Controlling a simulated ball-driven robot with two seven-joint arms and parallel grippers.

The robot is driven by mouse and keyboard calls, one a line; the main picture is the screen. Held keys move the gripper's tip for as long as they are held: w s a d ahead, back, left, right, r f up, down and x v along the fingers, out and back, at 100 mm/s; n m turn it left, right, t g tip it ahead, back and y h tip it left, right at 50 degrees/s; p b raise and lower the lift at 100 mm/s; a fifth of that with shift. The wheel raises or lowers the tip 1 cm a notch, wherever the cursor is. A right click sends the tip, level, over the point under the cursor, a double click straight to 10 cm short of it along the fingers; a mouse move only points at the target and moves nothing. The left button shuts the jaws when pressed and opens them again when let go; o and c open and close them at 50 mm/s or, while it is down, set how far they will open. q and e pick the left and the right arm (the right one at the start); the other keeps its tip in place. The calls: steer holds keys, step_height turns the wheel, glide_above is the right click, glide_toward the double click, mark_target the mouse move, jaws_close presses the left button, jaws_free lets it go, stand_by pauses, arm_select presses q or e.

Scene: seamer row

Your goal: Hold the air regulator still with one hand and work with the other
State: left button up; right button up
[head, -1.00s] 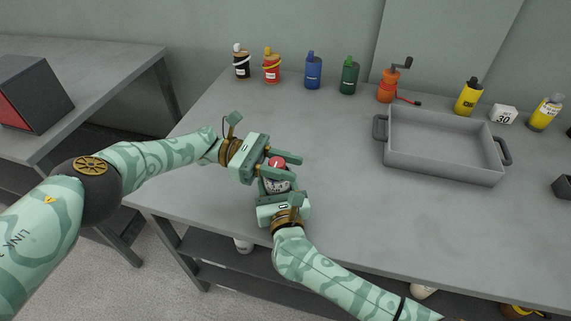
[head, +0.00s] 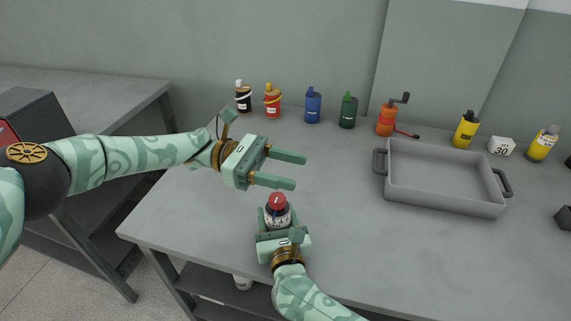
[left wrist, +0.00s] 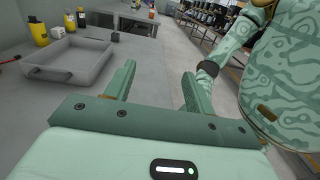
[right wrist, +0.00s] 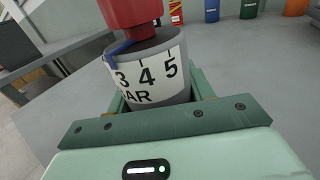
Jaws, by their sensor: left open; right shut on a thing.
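The air regulator (head: 277,213) has a red knob on top and a pale body with a dark-numbered scale. My right gripper (head: 277,227) is shut on its body near the table's front edge. In the right wrist view the regulator (right wrist: 150,75) shows the numbers 3, 4, 5 and the letters "AR", with a small blue mark below the red knob (right wrist: 130,14). My left gripper (head: 290,170) is open and empty, above and behind the regulator, its fingers pointing right and apart from the knob. In the left wrist view the left fingers (left wrist: 158,85) have nothing between them.
A grey tray (head: 445,207) with two handles stands at right. Along the back are black, red, blue (head: 313,105) and green bottles, an orange hand-cranked device (head: 386,121), yellow bottles and a white "30" block (head: 501,146). The table's middle is clear.

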arm_select(q)
steer(key=shift+r, duration=0.6)
